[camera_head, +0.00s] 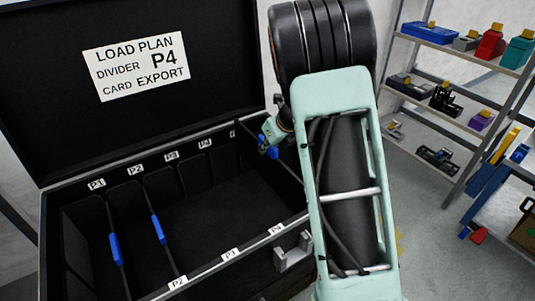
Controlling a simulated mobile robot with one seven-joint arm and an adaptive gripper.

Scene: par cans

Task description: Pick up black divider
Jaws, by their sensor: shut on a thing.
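A black open case (215,270) stands at the left, with slots marked P1 to P4 along its rims. My gripper (267,147) is over the right end of the case, small and partly hidden by my arm. It is shut on a thin black divider (246,130) at its blue grip. The held divider shows as a thin dark line running from the back rim toward the front rim near P4. I cannot tell how deep it sits in the slot. Two other black dividers with blue grips (114,249) (158,229) stand in the case toward the left.
The raised lid (215,35) carries a card (136,67) reading "LOAD PLAN DIVIDER P4 CARD EXPORT". A metal shelf (440,120) with coloured parts stands at the right, beside a blue bench (485,195). Grey floor (430,260) lies free between.

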